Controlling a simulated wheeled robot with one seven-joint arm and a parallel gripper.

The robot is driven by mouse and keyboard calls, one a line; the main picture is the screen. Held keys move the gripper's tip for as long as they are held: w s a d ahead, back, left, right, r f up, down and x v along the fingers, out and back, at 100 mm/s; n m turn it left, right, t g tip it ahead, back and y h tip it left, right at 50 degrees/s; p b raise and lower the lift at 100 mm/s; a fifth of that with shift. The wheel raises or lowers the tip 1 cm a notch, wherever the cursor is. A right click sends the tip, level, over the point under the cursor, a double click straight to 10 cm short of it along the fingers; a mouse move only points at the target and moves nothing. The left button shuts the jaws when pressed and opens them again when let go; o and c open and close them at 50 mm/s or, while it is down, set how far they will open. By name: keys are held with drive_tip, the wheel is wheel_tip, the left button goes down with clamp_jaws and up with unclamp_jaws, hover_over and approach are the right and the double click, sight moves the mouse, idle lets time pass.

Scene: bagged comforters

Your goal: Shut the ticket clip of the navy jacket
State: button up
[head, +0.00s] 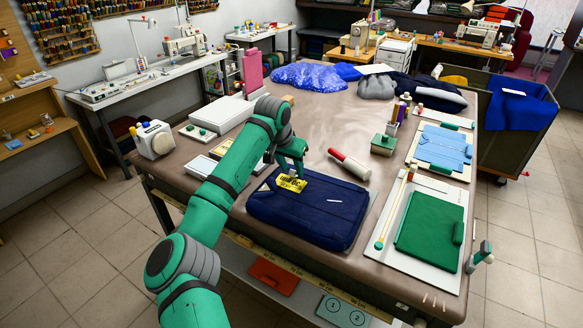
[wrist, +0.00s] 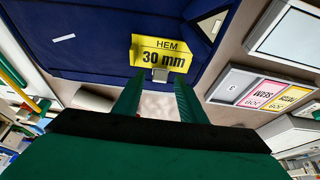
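The navy jacket (head: 318,217) lies folded flat near the front of the brown table; it fills the top of the wrist view (wrist: 90,40). A yellow ticket (head: 291,183) sits at its far edge; in the wrist view the ticket (wrist: 158,48) reads "HEM 30 mm". A small grey clip (wrist: 160,75) is at the ticket's lower edge in the wrist view; I cannot tell whether its jaws are open or shut. My gripper (wrist: 157,98) is open, its two green fingers apart with nothing between them, pointing at the clip. In the head view my gripper (head: 291,168) is just above the ticket.
A red-and-white roller-shaped item (head: 349,164) lies beyond the jacket. A white board with a green folded piece (head: 430,230) is on the right, a folded blue shirt (head: 445,147) behind it. White boxes (head: 222,114) stand left of my arm. The table's middle is mostly clear.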

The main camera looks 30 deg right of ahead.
sight(291, 176)
clamp_jaws()
idle(0.3)
drive_tip(key=shift+s+a+f+t+h, duration=0.25)
drive_tip(key=shift+t+h, duration=0.1)
drive_tip(key=shift+h, duration=0.2)
drive_tip(key=shift+s+a+f+t+h, duration=0.1)
drive_tip(key=shift+a+f+t+h, duration=0.2)
drive_tip(key=shift+h, duration=0.25)
drive_tip(key=shift+s+a+f+t+h, duration=0.1)
drive_tip(key=shift+a+f+t+h, duration=0.1)
drive_tip(key=shift+t+h, duration=0.3)
drive_tip(key=shift+s+a+f+t+h, duration=0.15)
drive_tip(key=shift+t+h, duration=0.1)
drive_tip(key=shift+h, duration=0.45)
drive_tip(key=shift+a, duration=0.1)
